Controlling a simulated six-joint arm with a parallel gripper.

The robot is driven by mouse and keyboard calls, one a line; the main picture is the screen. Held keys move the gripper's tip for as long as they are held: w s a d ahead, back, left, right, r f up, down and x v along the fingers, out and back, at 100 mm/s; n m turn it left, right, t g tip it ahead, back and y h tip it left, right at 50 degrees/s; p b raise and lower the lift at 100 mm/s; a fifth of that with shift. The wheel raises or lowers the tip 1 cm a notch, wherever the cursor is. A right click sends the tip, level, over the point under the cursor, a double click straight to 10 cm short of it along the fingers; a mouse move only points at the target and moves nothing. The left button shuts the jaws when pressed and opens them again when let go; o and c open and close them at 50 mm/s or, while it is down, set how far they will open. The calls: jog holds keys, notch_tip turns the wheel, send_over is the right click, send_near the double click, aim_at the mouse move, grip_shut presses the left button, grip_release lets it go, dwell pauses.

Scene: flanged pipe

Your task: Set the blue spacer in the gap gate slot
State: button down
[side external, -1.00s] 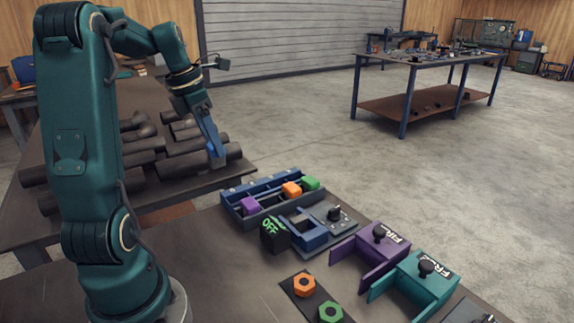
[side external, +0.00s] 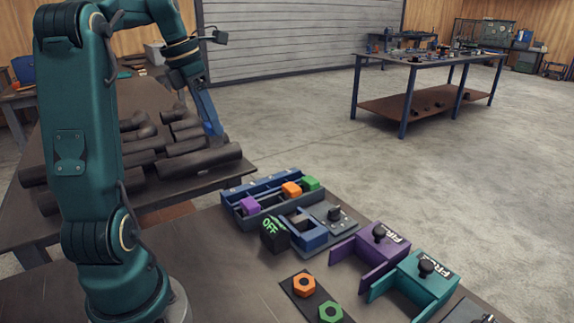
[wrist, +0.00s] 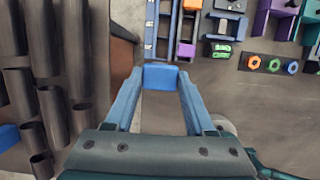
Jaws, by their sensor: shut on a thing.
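My gripper (side external: 213,130) is shut on the blue spacer (wrist: 160,76), a blue block held across the fingertips in the wrist view. In the side view the gripper hangs in the air near the dark pipes, left of and above the fixtures; the spacer is hard to tell from the blue fingers there. A blue U-shaped fixture (side external: 309,236) stands beside a black box reading OFF (side external: 274,234); it may be the gap gate.
Several dark pipes (side external: 196,163) lie on the left table. Purple (side external: 372,247) and teal (side external: 417,279) fixtures with black knobs stand at right. A dark plate with orange (side external: 303,285) and green (side external: 331,312) nuts lies in front. The bench's front left is clear.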

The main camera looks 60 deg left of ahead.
jog(key=shift+w+a+n, duration=0.15)
jog(key=shift+a+n, duration=0.15)
jog(key=shift+n, duration=0.1)
jog(key=w+d+f, duration=0.5)
jog(key=d, duration=0.4)
jog(key=w+d+f, duration=0.5)
jog(key=d, duration=0.4)
jog(key=shift+w+d+f+m, duration=0.3)
jog(key=shift+d+f+m, duration=0.1)
jog(key=shift+f, duration=0.15)
jog(key=shift+f, duration=1.1)
jog(key=shift+f, duration=0.1)
